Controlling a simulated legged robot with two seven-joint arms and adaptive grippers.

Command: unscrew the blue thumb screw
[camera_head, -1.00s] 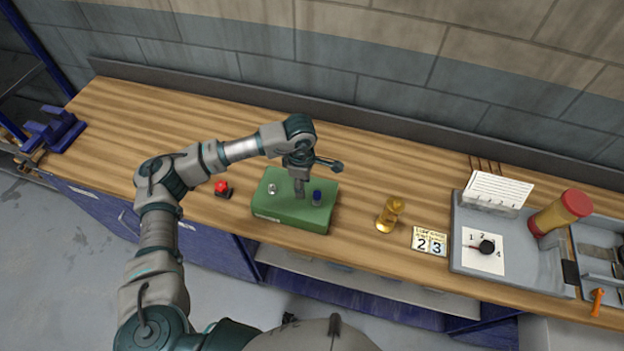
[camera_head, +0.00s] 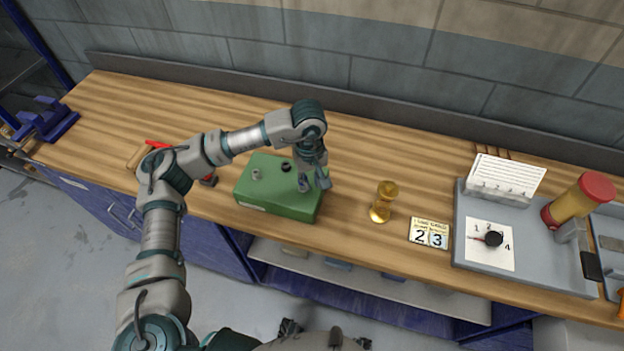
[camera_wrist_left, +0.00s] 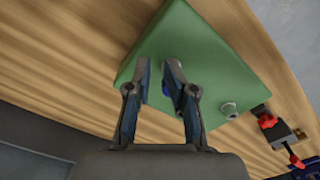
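The green box (camera_head: 275,200) stands on the wooden bench, with a grey screw (camera_head: 256,173) and a dark round knob (camera_head: 286,166) on top. My left gripper (camera_head: 315,186) is over the box's right end and hides the blue thumb screw in the head view. In the left wrist view the gripper (camera_wrist_left: 159,68) is open, its fingers apart above the green box (camera_wrist_left: 205,60). The blue thumb screw (camera_wrist_left: 167,88) shows between the fingers, close to the right one and partly hidden by it. The grey screw (camera_wrist_left: 228,109) is to its right. My right gripper is out of view.
A blue vise (camera_head: 45,120) is at the far left. The bench behind the box is clear.

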